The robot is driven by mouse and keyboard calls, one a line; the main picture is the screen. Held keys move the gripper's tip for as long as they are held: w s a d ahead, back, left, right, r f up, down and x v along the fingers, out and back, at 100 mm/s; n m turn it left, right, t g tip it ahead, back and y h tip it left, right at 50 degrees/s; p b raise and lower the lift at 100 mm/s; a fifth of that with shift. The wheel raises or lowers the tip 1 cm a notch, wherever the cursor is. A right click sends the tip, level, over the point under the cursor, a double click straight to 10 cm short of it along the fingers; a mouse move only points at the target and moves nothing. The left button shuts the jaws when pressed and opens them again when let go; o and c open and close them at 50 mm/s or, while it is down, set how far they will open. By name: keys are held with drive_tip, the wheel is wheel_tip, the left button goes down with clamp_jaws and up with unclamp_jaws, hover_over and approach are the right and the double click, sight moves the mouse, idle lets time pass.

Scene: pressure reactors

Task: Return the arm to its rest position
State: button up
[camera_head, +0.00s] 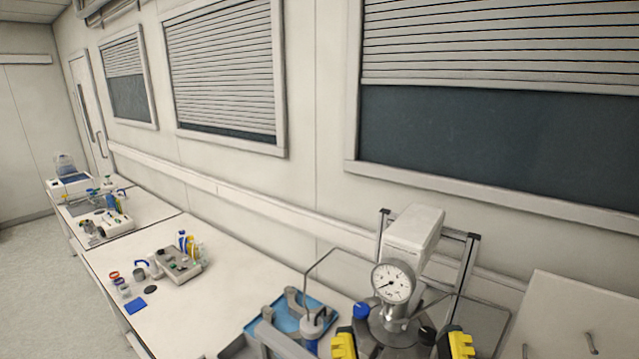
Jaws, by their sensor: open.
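My arm and my gripper do not show in the head view. The pressure reactor stands at the bottom right, with a round white dial gauge (392,282) on top. Two yellow and black parts flank it, a left one (343,345) and a right one (460,345); the bottom edge cuts them off. A blue knob (361,311) sits to the left of the gauge. Behind the gauge is a white box-shaped unit (414,228) between grey frame posts.
Left of the reactor, a blue tray (262,312) holds grey parts. A long white bench (225,290) runs to the back left, with a grey instrument (180,265), small containers and a blue pad (136,306). A white cabinet (575,315) is at right. Floor is open at left.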

wheel_tip(320, 180, up, 16)
drive_tip(key=p, duration=1.3)
